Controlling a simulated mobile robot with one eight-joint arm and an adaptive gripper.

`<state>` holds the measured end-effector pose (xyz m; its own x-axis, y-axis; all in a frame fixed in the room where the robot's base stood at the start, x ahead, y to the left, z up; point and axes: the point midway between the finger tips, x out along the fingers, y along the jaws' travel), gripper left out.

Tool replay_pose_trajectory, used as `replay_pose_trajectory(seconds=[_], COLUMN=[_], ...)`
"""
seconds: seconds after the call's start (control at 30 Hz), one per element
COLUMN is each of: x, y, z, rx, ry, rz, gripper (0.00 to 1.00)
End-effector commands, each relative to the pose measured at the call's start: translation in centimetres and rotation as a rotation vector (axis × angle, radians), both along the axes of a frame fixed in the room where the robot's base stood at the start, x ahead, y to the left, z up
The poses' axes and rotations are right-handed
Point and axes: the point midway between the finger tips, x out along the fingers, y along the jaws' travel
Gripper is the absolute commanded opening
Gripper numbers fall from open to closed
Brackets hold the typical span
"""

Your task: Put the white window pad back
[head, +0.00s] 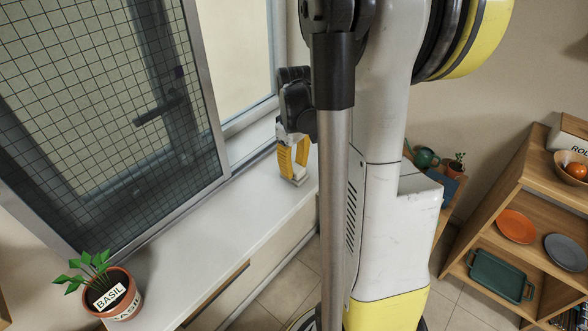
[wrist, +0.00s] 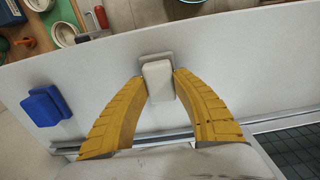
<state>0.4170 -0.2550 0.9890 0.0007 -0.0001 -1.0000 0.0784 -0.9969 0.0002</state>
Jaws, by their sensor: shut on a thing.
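The white window pad (wrist: 160,84) is a small block with a wider base, seen in the wrist view between the two yellow fingertips. My gripper (wrist: 160,77) is shut on it, one finger on each side. In the head view my gripper (head: 293,162) points down over the far end of the white window sill (head: 230,205), with the pad (head: 297,181) low at its tips. I cannot tell whether the pad touches the sill. A blue pad (wrist: 45,106) lies on the sill to the left in the wrist view.
A dark-meshed window screen (head: 100,110) stands along the sill, with an open window beyond. A basil pot (head: 118,298) stands at the near end. A wooden shelf (head: 530,205) with plates is at right. The sill between pot and gripper looks clear.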

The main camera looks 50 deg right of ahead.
Motion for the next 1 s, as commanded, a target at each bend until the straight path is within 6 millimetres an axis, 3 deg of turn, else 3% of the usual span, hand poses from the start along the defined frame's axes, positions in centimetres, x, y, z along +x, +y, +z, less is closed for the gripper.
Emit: replay_pose_trajectory(seconds=[0.2,0.23,0.3,0.67,1.0], x=[0.0,0.0,0.0,-0.1,-0.1], y=[0.0,0.0,0.0,0.0,0.0], z=[-0.1,-0.1,0.0,0.6,7.8], rx=[0.0,0.0,0.0,0.0,0.0], ry=[0.0,0.0,0.0,0.0,0.0], rz=[0.0,0.0,0.0,0.0,0.0], gripper=[0.0,0.38,0.51,0.51,0.51])
